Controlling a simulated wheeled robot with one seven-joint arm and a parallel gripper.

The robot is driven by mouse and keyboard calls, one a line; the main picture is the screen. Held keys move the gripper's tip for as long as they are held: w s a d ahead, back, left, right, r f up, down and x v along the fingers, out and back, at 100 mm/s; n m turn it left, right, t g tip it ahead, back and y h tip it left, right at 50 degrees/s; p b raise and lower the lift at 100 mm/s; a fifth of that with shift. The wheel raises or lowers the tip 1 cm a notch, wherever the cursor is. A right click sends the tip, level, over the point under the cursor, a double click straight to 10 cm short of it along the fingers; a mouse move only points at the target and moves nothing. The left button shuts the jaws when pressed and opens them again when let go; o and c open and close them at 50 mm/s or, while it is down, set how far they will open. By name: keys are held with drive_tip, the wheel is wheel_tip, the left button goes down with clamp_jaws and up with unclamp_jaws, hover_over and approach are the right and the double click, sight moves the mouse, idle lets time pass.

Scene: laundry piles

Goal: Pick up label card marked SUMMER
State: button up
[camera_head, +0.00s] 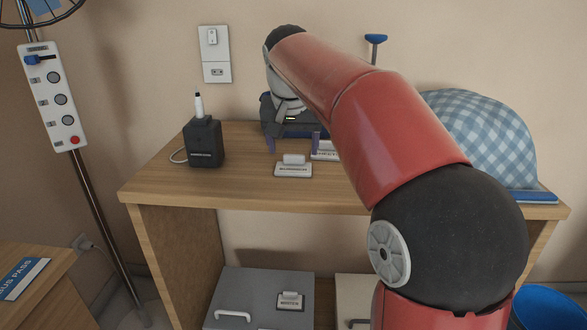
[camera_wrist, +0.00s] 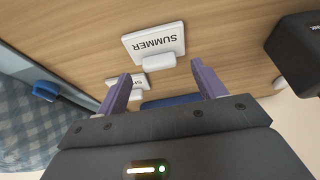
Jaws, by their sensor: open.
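The SUMMER label card (camera_wrist: 153,44) is a white card with dark lettering and a small raised white grip, lying on the wooden shelf top. Its lettering is upside down in the wrist view. In the head view the same card (camera_head: 293,171) lies near the middle of the shelf, its lettering too small to read. My gripper (camera_head: 294,148) is open and empty, its purple fingers just behind the card. In the wrist view the gripper (camera_wrist: 161,84) has its fingertips apart, with the card's grip ahead between them, not grasped.
A second white card (camera_head: 325,152), partly hidden and starting "SH" in the wrist view, lies close to one finger. A black box (camera_head: 205,143) stands left. A checked blue-white bundle (camera_head: 490,135) is at right. A blue item (camera_wrist: 172,101) lies beneath my gripper. The shelf's front left is clear.

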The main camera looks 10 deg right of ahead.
sight(293, 165)
drive_tip(key=shift+x, duration=1.35)
drive_tip(key=c, duration=1)
drive_tip(key=shift+c, duration=0.2)
drive_tip(key=shift+r, duration=0.1)
